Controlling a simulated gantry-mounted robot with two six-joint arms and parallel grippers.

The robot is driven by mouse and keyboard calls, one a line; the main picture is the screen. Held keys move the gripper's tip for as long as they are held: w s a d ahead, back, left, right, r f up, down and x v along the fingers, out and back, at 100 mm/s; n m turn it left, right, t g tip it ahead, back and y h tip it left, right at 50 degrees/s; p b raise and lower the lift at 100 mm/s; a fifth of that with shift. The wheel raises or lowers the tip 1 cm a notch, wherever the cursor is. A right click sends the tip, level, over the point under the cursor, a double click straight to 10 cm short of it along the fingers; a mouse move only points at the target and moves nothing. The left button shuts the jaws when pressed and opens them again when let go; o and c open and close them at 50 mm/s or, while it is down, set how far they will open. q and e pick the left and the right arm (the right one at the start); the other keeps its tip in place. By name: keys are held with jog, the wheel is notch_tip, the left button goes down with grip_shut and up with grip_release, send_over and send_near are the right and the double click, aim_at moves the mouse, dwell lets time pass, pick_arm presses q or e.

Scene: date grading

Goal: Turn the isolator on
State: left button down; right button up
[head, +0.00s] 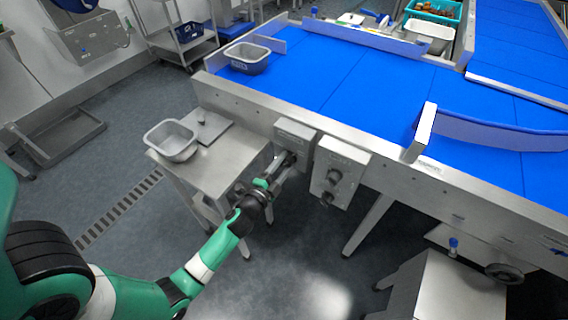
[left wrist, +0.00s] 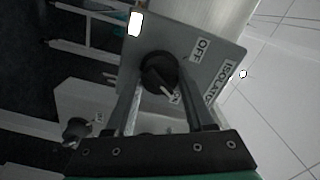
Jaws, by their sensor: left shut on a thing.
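The isolator is a grey box (head: 294,136) on the side of the blue conveyor in the head view. In the left wrist view its plate (left wrist: 220,50) carries the labels OFF and ISOLATOR, and a black rotary knob (left wrist: 158,70). A white mark on the knob points down and right, towards a small label partly hidden by a finger. My left gripper (head: 287,160) reaches up to the box; in the left wrist view its fingers (left wrist: 161,80) are shut on the knob, one on each side. My right gripper is not in view.
A second grey box (head: 339,172) with dark knobs hangs just right of the isolator. A steel table (head: 222,158) with a grey tub (head: 171,140) stands to the left. The blue conveyor (head: 350,85) spans above. Open floor lies below my left arm.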

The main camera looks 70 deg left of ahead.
pick_arm(q)
jog(key=shift+m, duration=1.1)
jog(key=shift+c, duration=1.3)
grip_release()
jog(key=b+v, duration=0.2)
jog(key=v, duration=0.9)
jog(key=shift+s+d, duration=0.2)
jog(key=shift+d, duration=0.05)
